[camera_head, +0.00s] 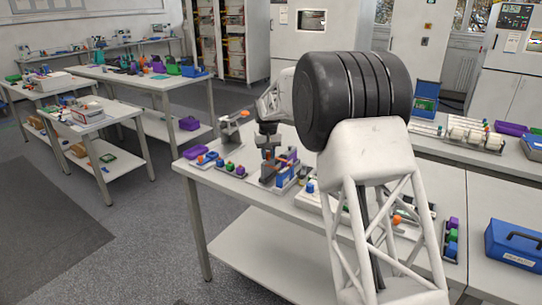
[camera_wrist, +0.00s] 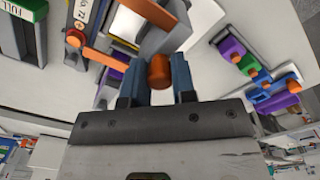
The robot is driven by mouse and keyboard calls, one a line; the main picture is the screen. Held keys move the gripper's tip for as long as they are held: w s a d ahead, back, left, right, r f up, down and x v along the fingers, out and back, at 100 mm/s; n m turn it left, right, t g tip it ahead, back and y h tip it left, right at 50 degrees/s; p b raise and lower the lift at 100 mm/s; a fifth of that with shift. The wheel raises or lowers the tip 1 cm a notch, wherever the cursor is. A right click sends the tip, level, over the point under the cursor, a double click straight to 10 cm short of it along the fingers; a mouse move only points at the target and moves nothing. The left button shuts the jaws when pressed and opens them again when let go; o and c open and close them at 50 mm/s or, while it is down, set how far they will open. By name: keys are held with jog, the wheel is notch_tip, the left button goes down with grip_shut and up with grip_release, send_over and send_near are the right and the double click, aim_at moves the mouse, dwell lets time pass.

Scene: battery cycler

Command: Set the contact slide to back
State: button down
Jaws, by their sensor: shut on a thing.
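In the wrist view an orange-brown round knob (camera_wrist: 160,71) stands between the two blue-grey fingers of my gripper (camera_wrist: 157,82). The fingers are shut on it. It looks like the handle of the contact slide, but the slide's track and end marks are hidden or too small to read. In the head view my gripper (camera_head: 268,145) is low over the small battery device (camera_head: 285,172) on the white table.
A rack of green, purple, blue and orange pieces (camera_wrist: 254,72) stands to the right in the wrist view. In the head view, coloured pieces (camera_head: 233,168) and a purple bin (camera_head: 195,152) lie left of the device. A blue case (camera_head: 514,246) stands at the right.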

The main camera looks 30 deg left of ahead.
jog(key=shift+a+r, duration=0.1)
jog(key=shift+a, duration=1.9)
jog(key=c, duration=0.9)
grip_release()
jog(key=shift+c, duration=0.2)
notch_tip(320, 180, up, 8)
